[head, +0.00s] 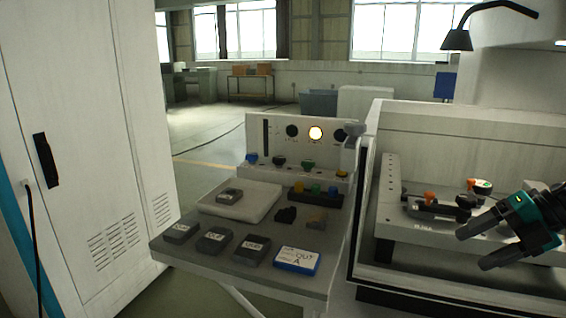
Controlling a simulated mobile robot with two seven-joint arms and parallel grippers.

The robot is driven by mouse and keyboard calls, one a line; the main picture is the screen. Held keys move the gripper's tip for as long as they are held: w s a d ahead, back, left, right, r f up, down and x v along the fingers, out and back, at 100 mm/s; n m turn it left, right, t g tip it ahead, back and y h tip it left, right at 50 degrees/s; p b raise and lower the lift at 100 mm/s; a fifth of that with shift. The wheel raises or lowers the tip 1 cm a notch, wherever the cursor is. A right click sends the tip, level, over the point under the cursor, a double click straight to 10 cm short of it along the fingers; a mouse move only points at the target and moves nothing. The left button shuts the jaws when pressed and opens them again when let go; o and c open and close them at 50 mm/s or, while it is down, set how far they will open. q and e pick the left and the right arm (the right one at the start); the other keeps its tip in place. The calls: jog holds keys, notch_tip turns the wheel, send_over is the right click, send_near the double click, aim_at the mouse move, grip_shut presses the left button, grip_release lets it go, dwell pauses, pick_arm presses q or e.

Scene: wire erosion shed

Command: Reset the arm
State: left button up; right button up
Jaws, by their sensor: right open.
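My right gripper (476,248) comes in from the right edge, over the machine's work area. Its two dark fingers point left and are apart, with nothing between them. Beyond it lies a light plate (410,231) with dark clamp parts. The gripper hides the plate's right end. My left gripper is out of view.
A grey side table (215,272) holds a white tray (262,205), several dark labelled blocks and a blue-edged block (297,260). A control panel (290,140) with a lit lamp stands behind. The machine's front wall (460,278) is an edge below the gripper. A white cabinet (85,140) stands left.

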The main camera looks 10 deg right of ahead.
jog(key=s+a+f+m+t, duration=0.2)
jog(key=f+m+t, duration=0.1)
jog(key=f+m, duration=0.2)
jog(key=s+a+f+m+t+h, duration=0.1)
jog(key=s+a+f+m+t, duration=0.1)
jog(key=f+m, duration=0.3)
jog(key=s+a+f+m+t+p, duration=0.1)
jog(key=s+a+f+m+t, duration=0.1)
jog(key=f, duration=0.7)
jog(key=shift+s+f+m+t+h, duration=0.1)
jog(key=shift+f+m+t+h, duration=0.1)
jog(key=shift+m+t, duration=0.4)
jog(key=shift+f+m+t+h, duration=0.1)
jog(key=shift+m+t+h, duration=0.15)
jog(key=shift+m, duration=0.55)
jog(key=s+a+f+m+h, duration=0.1)
jog(key=s+a+f+m, duration=0.1)
jog(key=a, duration=0.4)
jog(key=s+a+f+m+g+h, duration=0.1)
jog(key=s+a+f+m, duration=0.2)
jog(key=a+m, duration=0.3)
jog(key=s+a+f+m+g+h+p, duration=0.1)
jog(key=s+a+f+m, duration=0.1)
jog(key=a+f+m, duration=0.2)
jog(key=a, duration=0.2)
jog(key=shift+s+a+m+h, duration=0.3)
jog(key=shift+s+a+h, duration=0.05)
jog(key=shift+s+a, duration=0.05)
